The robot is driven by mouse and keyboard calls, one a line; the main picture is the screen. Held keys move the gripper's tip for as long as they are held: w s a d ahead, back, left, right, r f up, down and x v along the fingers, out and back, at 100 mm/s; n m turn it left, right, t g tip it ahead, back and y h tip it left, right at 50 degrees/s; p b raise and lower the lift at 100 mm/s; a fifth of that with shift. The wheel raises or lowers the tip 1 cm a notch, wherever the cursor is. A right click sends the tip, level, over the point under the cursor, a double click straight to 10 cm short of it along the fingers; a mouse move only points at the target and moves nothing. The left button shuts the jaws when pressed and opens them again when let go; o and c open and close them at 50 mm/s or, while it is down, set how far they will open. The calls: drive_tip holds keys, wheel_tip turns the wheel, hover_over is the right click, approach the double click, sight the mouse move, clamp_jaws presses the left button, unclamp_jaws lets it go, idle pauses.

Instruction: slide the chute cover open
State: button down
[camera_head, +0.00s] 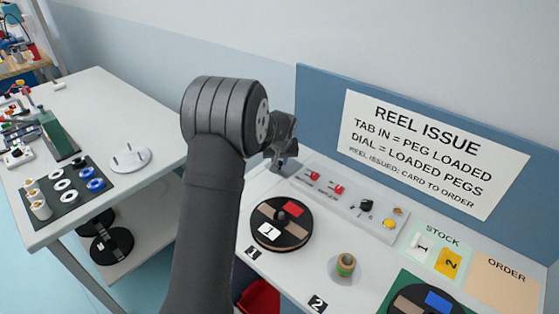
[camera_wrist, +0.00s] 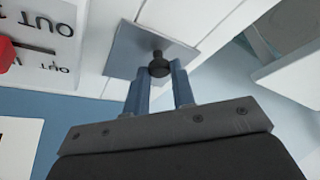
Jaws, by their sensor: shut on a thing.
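The chute cover (camera_wrist: 128,50) is a flat grey-blue plate with a dark round knob (camera_wrist: 158,66), set in the white panel in the wrist view. My gripper (camera_wrist: 160,76) has its two blue-grey fingers on either side of the knob, shut on it. In the head view my gripper (camera_head: 281,160) is at the far left end of the white bench, by the blue backboard. A grey part of the cover (camera_head: 292,168) shows just below it there. Whether the chute opening is uncovered cannot be told.
A white control panel (camera_head: 352,202) with red tabs and a yellow button lies right of my gripper. A blue backboard (camera_head: 318,90) rises behind. A separate white table (camera_head: 110,100) stands left.

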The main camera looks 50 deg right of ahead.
drive_tip(key=a, duration=0.9)
drive_tip(key=shift+a, duration=0.2)
drive_tip(key=c, duration=1.2)
unclamp_jaws()
drive_tip(key=shift+c, duration=0.2)
drive_tip(key=v, duration=1.7)
drive_tip(key=shift+r, duration=0.2)
drive_tip(key=shift+f, duration=0.1)
